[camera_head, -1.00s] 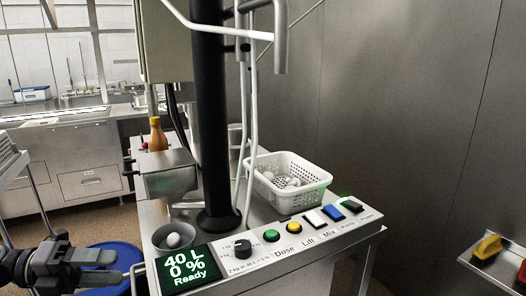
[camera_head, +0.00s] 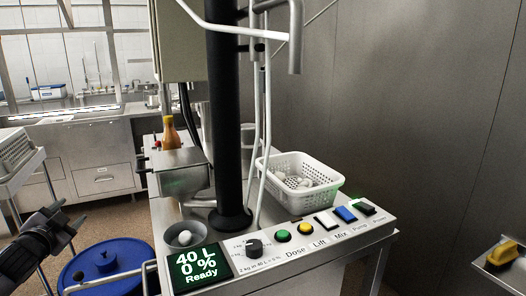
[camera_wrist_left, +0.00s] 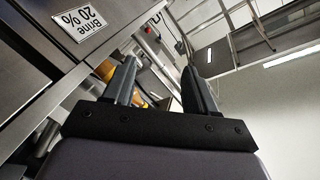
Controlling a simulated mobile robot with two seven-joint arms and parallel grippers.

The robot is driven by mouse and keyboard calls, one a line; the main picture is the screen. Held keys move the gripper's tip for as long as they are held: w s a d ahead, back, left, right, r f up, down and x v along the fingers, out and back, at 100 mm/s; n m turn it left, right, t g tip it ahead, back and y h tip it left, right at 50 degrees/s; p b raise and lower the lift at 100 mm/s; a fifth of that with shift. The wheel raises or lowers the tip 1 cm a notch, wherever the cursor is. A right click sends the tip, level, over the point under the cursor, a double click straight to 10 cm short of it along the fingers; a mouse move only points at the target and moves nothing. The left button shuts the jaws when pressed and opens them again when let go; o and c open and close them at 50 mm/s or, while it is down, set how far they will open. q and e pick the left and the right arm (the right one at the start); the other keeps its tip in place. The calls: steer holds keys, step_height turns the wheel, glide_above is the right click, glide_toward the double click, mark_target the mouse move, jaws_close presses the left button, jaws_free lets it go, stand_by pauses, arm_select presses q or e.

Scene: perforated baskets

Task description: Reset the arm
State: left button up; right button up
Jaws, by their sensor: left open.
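My left gripper (camera_head: 67,216) is at the lower left of the head view, tilted up, open and empty. It is above the floor to the left of the machine's counter, beside a blue round lid (camera_head: 108,268), and touches nothing that I can see. In the left wrist view its two fingers (camera_wrist_left: 158,66) stand apart with nothing between them. My right gripper is in neither view.
A cart (camera_head: 18,188) stands at left; a steel shelf (camera_head: 512,275) is at right.

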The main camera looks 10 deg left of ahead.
arm_select(q)
steer(key=s+d+f+g+h, duration=0.25)
steer(key=s+d+f, duration=0.35)
steer(key=d+f, duration=0.55)
steer(key=s+d+f+g+h, duration=0.1)
steer(key=s+d+f+h, duration=0.2)
steer(key=s+d+f, duration=0.55)
steer(key=s+d+f+n, duration=0.1)
steer(key=s+d+f, duration=0.2)
steer(key=s+d, duration=0.1)
steer(key=s+d+f+n+g+h, duration=0.1)
steer(key=s+d+f, duration=0.1)
steer(key=s+d, duration=0.2)
steer(key=s+d+f+n+g+h, duration=0.1)
steer(key=s+d+f, duration=0.2)
steer(key=d, duration=0.5)
steer(key=shift+s+d+f+n, duration=0.3)
steer(key=shift+s+d+f, duration=0.1)
steer(key=shift+s, duration=0.15)
